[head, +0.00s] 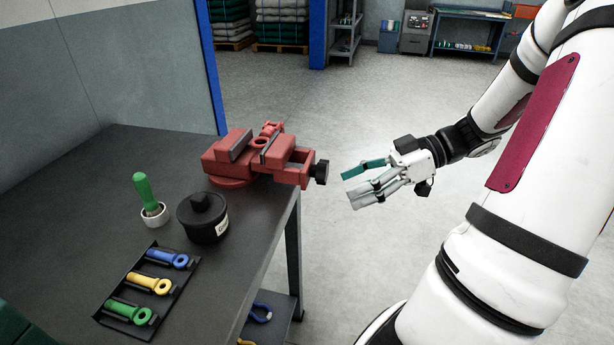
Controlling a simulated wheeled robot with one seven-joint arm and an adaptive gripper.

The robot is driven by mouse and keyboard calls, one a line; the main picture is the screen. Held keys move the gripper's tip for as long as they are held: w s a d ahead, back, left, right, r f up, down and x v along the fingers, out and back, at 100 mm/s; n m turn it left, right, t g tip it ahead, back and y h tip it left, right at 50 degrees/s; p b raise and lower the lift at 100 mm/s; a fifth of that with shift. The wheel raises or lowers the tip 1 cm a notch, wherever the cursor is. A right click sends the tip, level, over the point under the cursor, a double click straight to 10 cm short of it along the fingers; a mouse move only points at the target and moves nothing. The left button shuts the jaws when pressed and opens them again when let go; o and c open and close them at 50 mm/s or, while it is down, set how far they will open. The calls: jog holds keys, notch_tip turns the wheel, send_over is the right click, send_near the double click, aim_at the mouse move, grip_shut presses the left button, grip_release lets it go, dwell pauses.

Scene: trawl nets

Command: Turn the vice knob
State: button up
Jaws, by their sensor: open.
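A red bench vice (232,158) stands at the far right corner of the dark workbench. Its jaws are apart, with a gap between the two grey jaw plates. The black vice knob (321,172) sticks out on the right side of the vice, past the bench edge. My gripper (347,187) is to the right of the knob, off the bench, with its fingers pointing left. One finger is teal and the other is pale grey. The fingers are apart and nothing shows between them. A gap shows between the fingertips and the knob.
On the workbench (72,215) are a black lidded tin (205,222), a green-handled tool in a small cup (147,195) and a black tray (112,303) with blue, yellow and green tools. A blue post (209,65) rises behind.

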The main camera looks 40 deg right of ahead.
aim_at(327, 173)
jog(key=s+d+f+n+t+b, duration=0.2)
jog(key=d+f+t+b, duration=0.2)
jog(key=d+t, duration=0.45)
jog(key=shift+g, duration=0.65)
jog(key=x, duration=0.8)
jog(key=b+x, duration=0.1)
jog(key=x, duration=0.3)
jog(key=shift+w+d+r, duration=0.1)
jog(key=shift+w+r, duration=0.1)
jog(key=shift+w, duration=0.4)
jog(key=shift+c, duration=0.6)
jog(key=c, duration=1)
